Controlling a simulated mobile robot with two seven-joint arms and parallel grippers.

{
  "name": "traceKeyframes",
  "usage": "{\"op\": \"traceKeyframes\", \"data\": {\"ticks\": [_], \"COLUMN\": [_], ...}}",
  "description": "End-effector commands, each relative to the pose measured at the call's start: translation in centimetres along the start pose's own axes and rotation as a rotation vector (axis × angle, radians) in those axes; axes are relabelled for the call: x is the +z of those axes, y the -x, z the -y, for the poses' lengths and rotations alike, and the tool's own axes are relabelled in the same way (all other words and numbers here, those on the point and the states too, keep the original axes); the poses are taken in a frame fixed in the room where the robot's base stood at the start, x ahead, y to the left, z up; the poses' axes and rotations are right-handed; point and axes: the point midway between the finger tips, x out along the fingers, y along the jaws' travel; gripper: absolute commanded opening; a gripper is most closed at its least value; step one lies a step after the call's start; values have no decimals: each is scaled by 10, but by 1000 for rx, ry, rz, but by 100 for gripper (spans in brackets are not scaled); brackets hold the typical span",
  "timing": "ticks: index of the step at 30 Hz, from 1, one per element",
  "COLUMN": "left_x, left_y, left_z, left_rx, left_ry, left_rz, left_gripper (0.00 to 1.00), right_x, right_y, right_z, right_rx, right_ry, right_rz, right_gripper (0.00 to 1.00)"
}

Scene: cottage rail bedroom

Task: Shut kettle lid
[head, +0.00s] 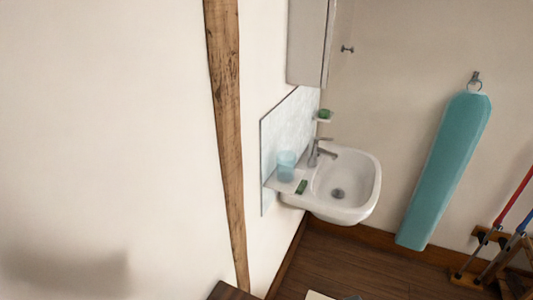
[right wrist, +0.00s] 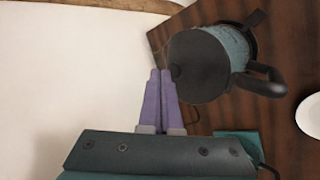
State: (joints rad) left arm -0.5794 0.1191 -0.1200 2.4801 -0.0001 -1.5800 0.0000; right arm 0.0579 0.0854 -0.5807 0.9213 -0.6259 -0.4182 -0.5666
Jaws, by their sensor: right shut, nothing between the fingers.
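The kettle (right wrist: 238,48) stands on a dark wooden surface in the right wrist view, with a teal speckled body and a black handle (right wrist: 265,82) on its right. Its dark round lid (right wrist: 203,62) shows as a broad disc over the left of the body and looks tilted up; its exact angle is hard to tell. A small dark knob is at the lid's left edge. My right gripper (right wrist: 161,72), with purple fingers, is shut and empty, its tips right beside the knob; I cannot tell whether they touch. The head view shows neither the kettle nor a gripper.
A pale wall (right wrist: 70,70) lies left. The head view shows a sink (head: 345,195), wooden post (head: 226,120) and teal ironing board (head: 445,170).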

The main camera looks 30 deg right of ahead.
Motion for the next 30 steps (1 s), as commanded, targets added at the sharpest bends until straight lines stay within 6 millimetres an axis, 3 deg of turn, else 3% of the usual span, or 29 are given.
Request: {"op": "traceKeyframes", "data": {"ticks": [10, 30], "left_x": [4, 4], "left_y": [-10, -10], "left_z": [0, 0], "left_rx": [0, 0], "left_ry": [0, 0], "left_rz": [1, 1], "left_gripper": [47, 47], "right_x": [-1, -1], "right_y": [-12, -12], "right_z": [0, -1], "right_rx": [0, 1], "right_ry": [0, 0], "right_rz": [-1, 0], "right_gripper": [0, 0]}}
